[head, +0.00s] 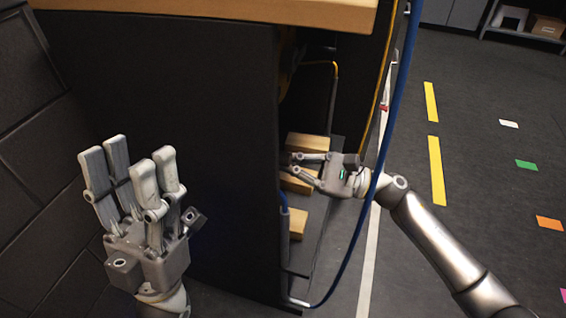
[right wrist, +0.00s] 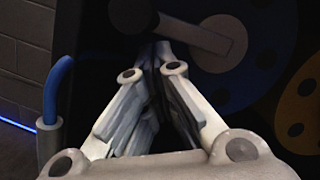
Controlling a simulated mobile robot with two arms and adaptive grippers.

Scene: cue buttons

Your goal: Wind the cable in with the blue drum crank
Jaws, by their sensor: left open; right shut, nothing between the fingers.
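The blue drum (right wrist: 258,25) shows in the right wrist view as a dark-shaded blue disc with round holes, partly cut off. In the head view the right gripper (head: 292,167) reaches into the cabinet's side, and the drum is hidden there. The blue cable (head: 352,240) hangs in a long loop beside the cabinet. My left gripper (head: 128,157) is open and empty.
The dark cabinet (head: 190,80) with a wooden top (head: 230,10) stands between my arms. Wooden blocks (head: 307,143) stick out by the right gripper. An orange disc (right wrist: 298,115) sits right of the blue drum. A dark wall (head: 35,130) is close left; open floor (head: 480,190) lies right.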

